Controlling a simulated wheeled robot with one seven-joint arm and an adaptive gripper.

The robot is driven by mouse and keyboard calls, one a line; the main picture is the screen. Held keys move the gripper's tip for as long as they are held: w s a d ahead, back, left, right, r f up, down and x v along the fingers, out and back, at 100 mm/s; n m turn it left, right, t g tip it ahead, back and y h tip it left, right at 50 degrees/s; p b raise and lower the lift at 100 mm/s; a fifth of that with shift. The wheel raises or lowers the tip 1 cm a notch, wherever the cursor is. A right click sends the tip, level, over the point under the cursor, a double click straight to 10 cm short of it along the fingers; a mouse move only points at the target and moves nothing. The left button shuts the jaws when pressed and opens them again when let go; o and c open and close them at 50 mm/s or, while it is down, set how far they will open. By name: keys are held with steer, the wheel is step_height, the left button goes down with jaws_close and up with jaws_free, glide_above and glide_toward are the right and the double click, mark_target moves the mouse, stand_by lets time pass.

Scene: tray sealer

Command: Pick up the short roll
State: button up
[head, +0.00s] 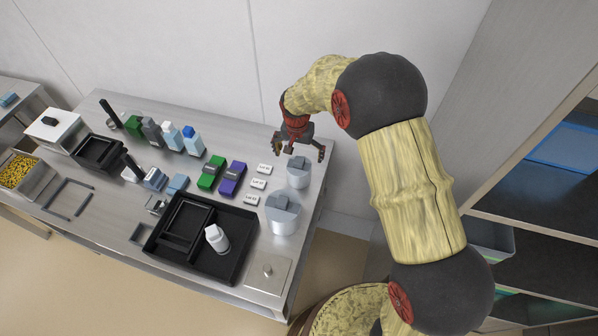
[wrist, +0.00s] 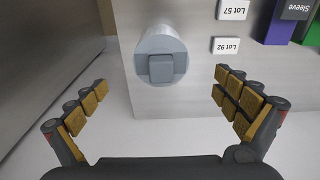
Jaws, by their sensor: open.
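Two grey-white rolls stand upright at the right end of the steel table. The rear roll (head: 298,174) looks smaller than the front roll (head: 283,218); I take the rear one as the short roll. My gripper (head: 300,151) is open and empty, just behind and above the rear roll. In the wrist view the rear roll (wrist: 160,42) shows its round top with a raised square block. It lies ahead, between the lines of my spread fingers (wrist: 161,85), and I see no contact. The front roll is not visible in the wrist view.
Small lot cards (head: 258,183) lie left of the rolls, then purple (head: 232,178) and green sleeve boxes (head: 211,172). The wall is close behind the table; shelving (head: 540,215) stands right.

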mark_target(299, 160)
step_height(299, 160, down, 3)
steer(key=shift+w+a, duration=0.1)
steer(key=shift+w, duration=0.05)
steer(key=f, duration=0.2)
steer(key=f+b, duration=0.1)
steer(key=f, duration=0.1)
steer(key=f+b, duration=0.1)
steer(key=shift+w+d+f, duration=0.2)
steer(key=shift+w+f, duration=0.2)
steer(key=shift+c, duration=1.1)
steer(key=c, duration=1)
